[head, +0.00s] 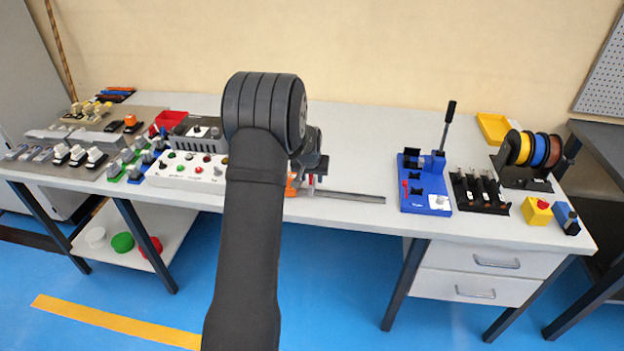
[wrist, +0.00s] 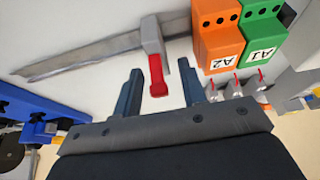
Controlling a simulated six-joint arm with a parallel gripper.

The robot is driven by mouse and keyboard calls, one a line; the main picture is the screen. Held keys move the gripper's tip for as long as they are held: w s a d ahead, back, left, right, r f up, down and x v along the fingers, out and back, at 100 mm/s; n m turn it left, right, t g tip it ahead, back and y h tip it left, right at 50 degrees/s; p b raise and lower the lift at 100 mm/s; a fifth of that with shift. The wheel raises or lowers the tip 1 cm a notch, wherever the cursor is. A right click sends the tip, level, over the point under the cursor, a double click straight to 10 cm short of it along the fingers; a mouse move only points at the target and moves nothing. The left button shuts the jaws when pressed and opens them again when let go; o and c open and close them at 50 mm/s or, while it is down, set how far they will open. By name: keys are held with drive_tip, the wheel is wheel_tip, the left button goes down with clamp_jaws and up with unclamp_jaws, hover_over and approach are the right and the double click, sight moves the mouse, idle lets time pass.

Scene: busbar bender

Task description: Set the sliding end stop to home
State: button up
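The sliding end stop shows in the wrist view as a grey block (wrist: 151,36) with a red lever (wrist: 157,72). It sits across a flat grey rail (wrist: 85,54), near the rail's right end there. My gripper (wrist: 161,66) is open, with one dark finger on each side of the red lever. A gap shows on both sides, so it does not appear to grip the lever. In the head view the rail (head: 345,196) runs right from beneath my arm. My arm hides most of the stop there.
Orange and green blocks (wrist: 217,34) marked A2 and A1 stand close beside the stop in the wrist view. A blue bender with a black lever (head: 426,182) stands right of the rail. A white panel with buttons (head: 190,171) is left of my arm.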

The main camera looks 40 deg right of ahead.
drive_tip(key=v, duration=1.5)
drive_tip(key=shift+r, duration=0.25)
drive_tip(key=shift+s, duration=0.1)
drive_tip(key=c, duration=0.4)
drive_tip(key=s+d+f+y, duration=0.1)
drive_tip(key=s+d+f, duration=0.1)
drive_tip(key=d+f, duration=0.1)
drive_tip(key=s+d+f+t+y, duration=0.1)
drive_tip(key=d+f, duration=0.1)
drive_tip(key=shift+s+f+y, duration=0.1)
drive_tip(key=shift+s+y, duration=0.2)
drive_tip(key=shift+s, duration=0.05)
clamp_jaws()
drive_tip(key=s+d+f+n+t+y, duration=0.1)
drive_tip(key=s+d+f+t, duration=0.2)
drive_tip(key=d, duration=0.2)
drive_tip(key=x, duration=1)
drive_tip(key=shift+w+a+r, duration=0.1)
drive_tip(key=shift+w+a, duration=0.05)
drive_tip(key=shift+a, duration=0.05)
drive_tip(key=shift+w+a+r, duration=0.2)
drive_tip(key=shift+w+a, duration=0.65)
drive_tip(key=shift+a, duration=0.1)
drive_tip(key=shift+w+a, duration=0.4)
